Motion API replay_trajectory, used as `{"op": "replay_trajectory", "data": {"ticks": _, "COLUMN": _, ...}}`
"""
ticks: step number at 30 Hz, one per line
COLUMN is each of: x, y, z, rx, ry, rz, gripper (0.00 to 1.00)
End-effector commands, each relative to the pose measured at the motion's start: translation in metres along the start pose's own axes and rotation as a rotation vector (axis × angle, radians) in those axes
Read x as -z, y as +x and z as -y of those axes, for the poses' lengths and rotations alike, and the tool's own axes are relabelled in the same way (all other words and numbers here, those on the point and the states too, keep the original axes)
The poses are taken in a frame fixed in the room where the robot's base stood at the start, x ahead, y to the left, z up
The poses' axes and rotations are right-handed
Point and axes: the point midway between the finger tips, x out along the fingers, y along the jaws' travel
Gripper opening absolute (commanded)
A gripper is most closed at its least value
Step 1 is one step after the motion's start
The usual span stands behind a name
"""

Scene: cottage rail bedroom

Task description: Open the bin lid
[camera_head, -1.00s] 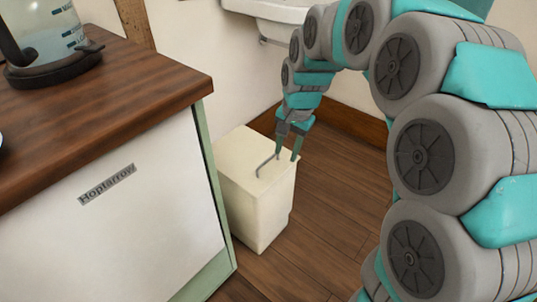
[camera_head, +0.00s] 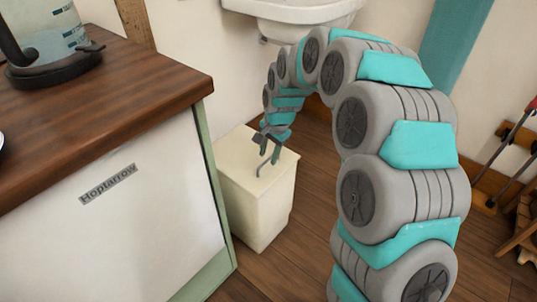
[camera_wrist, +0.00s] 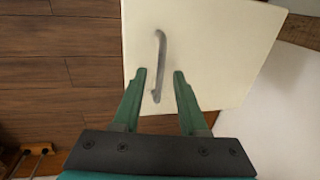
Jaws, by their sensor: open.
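The bin (camera_head: 255,205) is a cream box standing on the floor beside the counter. Its flat lid (camera_head: 232,160) is shut, with a thin grey bar handle (camera_head: 266,162) on top. My gripper (camera_head: 268,148) is above the lid at the handle. In the wrist view my gripper (camera_wrist: 162,74) is open, with its two green fingers apart and pointing at the lid (camera_wrist: 220,50). The near end of the handle (camera_wrist: 160,60) shows between the fingertips, closer to the left finger. I cannot tell whether a finger touches it.
A wood-topped counter (camera_head: 110,90) with a white front stands close on the bin's left, with a glass jug (camera_head: 50,40) on it. A white basin (camera_head: 300,12) hangs on the wall behind. Wooden floor (camera_head: 300,235) is clear right of the bin. Red-handled tools (camera_head: 510,145) stand at far right.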

Motion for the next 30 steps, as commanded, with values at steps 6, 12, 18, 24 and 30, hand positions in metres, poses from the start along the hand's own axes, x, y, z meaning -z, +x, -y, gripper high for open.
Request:
{"op": "replay_trajectory", "data": {"ticks": 6, "x": 0.0, "y": 0.0089, "z": -0.0001, "rx": 0.0, "ry": 0.0, "rz": 0.0, "gripper": 0.42}}
{"op": "replay_trajectory", "data": {"ticks": 12, "x": 0.0002, "y": 0.0084, "z": 0.0001, "rx": 0.001, "ry": 0.0, "rz": 0.0, "gripper": 0.33}}
{"op": "replay_trajectory", "data": {"ticks": 18, "x": 0.0002, "y": 0.0083, "z": 0.0001, "rx": 0.001, "ry": 0.0, "rz": -0.001, "gripper": 0.11}}
{"op": "replay_trajectory", "data": {"ticks": 24, "x": 0.0003, "y": 0.0082, "z": 0.0001, "rx": 0.001, "ry": 0.0, "rz": -0.001, "gripper": 0.0}}
{"op": "replay_trajectory", "data": {"ticks": 30, "x": 0.0003, "y": 0.0082, "z": 0.0001, "rx": 0.001, "ry": 0.0, "rz": -0.001, "gripper": 0.0}}
